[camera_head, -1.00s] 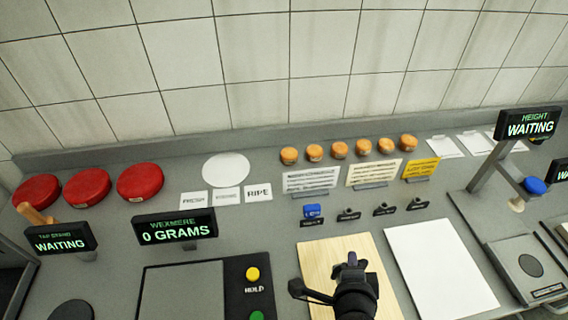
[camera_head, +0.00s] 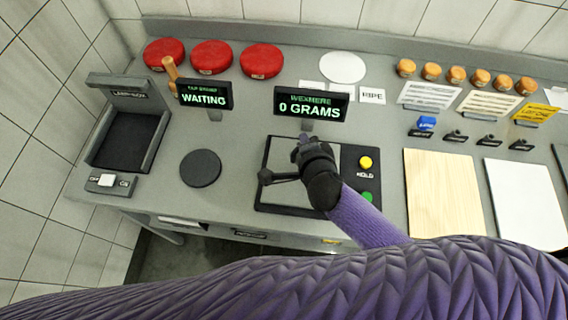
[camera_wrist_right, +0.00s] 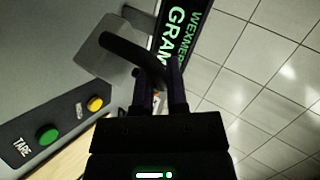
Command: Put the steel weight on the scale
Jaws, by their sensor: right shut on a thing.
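The scale's light plate (camera_head: 285,196) lies in a black frame at the middle of the head view, and its display (camera_head: 311,104) reads 0 GRAMS. My right gripper (camera_head: 305,143) is over the plate and shut. In the right wrist view the fingers (camera_wrist_right: 163,88) close on a dark bar, with a light grey, shiny block (camera_wrist_right: 108,60) beside it. This looks like the steel weight, partly hidden by the fingers. I cannot tell its exact gap to the plate. My left gripper is not in view.
Yellow (camera_head: 365,162) and green (camera_head: 367,197) buttons sit right of the plate. A round dark pad (camera_head: 200,168) and a WAITING display (camera_head: 204,95) stand left. Red cheese wheels (camera_head: 211,56) line the back. A wooden board (camera_head: 435,195) is to the right.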

